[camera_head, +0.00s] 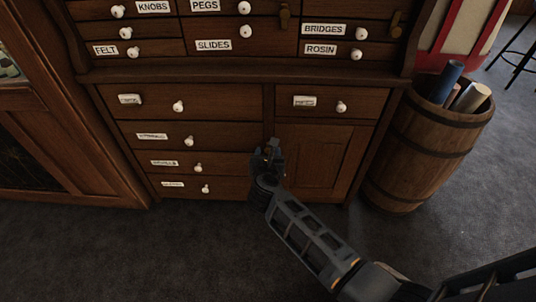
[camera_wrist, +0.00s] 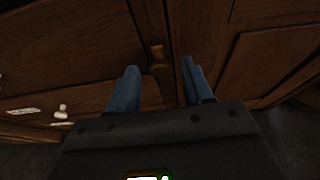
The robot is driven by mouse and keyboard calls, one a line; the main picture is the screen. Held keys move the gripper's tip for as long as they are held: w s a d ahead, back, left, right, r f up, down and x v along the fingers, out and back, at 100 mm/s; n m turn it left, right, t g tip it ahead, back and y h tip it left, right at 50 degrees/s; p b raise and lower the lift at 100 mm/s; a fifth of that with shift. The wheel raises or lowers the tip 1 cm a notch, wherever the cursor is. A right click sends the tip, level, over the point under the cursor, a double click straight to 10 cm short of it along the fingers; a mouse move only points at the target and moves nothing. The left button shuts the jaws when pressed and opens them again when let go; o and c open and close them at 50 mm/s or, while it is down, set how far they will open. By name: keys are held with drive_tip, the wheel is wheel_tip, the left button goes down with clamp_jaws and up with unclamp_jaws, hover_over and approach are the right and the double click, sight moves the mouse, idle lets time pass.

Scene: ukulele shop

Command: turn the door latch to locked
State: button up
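A small brass latch (camera_wrist: 157,57) shows in the wrist view on the dark wooden cabinet, just ahead of the gap between my fingertips. It looks upright in that picture. My gripper (camera_wrist: 160,75) is open, its two blue fingers spread apart with nothing held between them. In the head view my gripper (camera_head: 268,150) is at the left edge of the lower right cabinet door (camera_head: 322,157) and covers the latch area, so the latch cannot be made out clearly there. I cannot tell whether a finger touches the latch.
Drawers with white knobs (camera_head: 189,142) lie left of the door. Two more brass fittings (camera_head: 284,17) (camera_head: 396,25) sit on the upper drawers. A wooden barrel (camera_head: 418,150) holding rolled tubes stands close on the right. The dark floor (camera_head: 200,250) in front is clear.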

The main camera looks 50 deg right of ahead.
clamp_jaws()
drive_tip(key=shift+r+p, duration=0.1)
drive_tip(key=shift+p, duration=0.3)
drive_tip(key=shift+a+n+p, duration=0.1)
drive_tip(key=shift+n+p, duration=0.2)
drive_tip(key=shift+n, duration=0.1)
drive_tip(key=shift+w+n+g+h+p, duration=0.15)
drive_tip(key=shift+n+g+h+p, duration=0.4)
drive_tip(key=shift+n+p, duration=0.3)
drive_tip(key=n, duration=0.1)
drive_tip(key=n+g+h+p, duration=0.1)
drive_tip(key=n, duration=0.1)
drive_tip(key=shift+w+a+f+g+h, duration=0.15)
drive_tip(key=shift+a+f+g+h, duration=0.05)
drive_tip(key=shift+g+h, duration=0.05)
drive_tip(key=n+h+b, duration=0.1)
drive_tip(key=n, duration=0.1)
drive_tip(key=n+g+h, duration=0.1)
drive_tip(key=n, duration=0.1)
drive_tip(key=shift+w+f+b, duration=0.1)
drive_tip(key=shift+f+b, duration=0.25)
drive_tip(key=shift+f+n+h+b, duration=0.1)
drive_tip(key=shift+n+h+b, duration=0.9)
drive_tip(key=shift+n, duration=0.95)
